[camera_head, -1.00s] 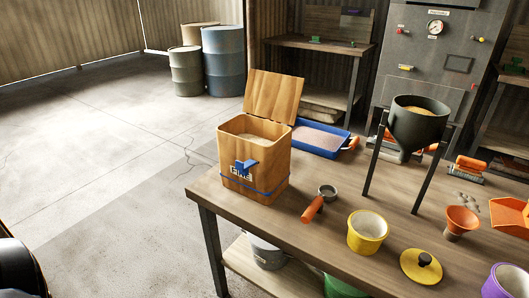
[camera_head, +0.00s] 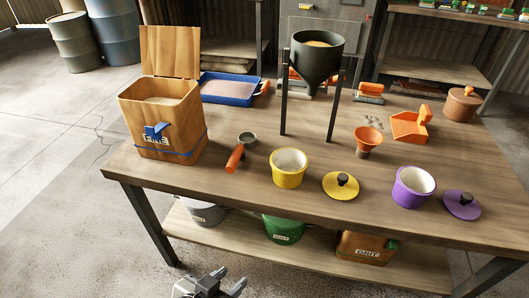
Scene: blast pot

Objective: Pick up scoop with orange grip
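The scoop with orange grip (camera_head: 235,158) lies on the wooden table, its small grey cup pointing away and its orange grip toward the front edge. It is between the wooden box labelled FINE (camera_head: 162,118) and the yellow pot (camera_head: 289,168). My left gripper (camera_head: 231,277) shows at the bottom of the head view, in front of the table and well apart from the scoop. Its two fingers are spread with nothing seen between them. My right gripper is not in view.
The table (camera_head: 240,190) has a clear strip along its front edge. A black hopper (camera_head: 316,60) on legs stands behind the scoop. A yellow lid (camera_head: 341,186), purple pot (camera_head: 413,187), orange funnel (camera_head: 368,139) and orange dustpan (camera_head: 408,125) are to the right. Buckets stand on the lower shelf.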

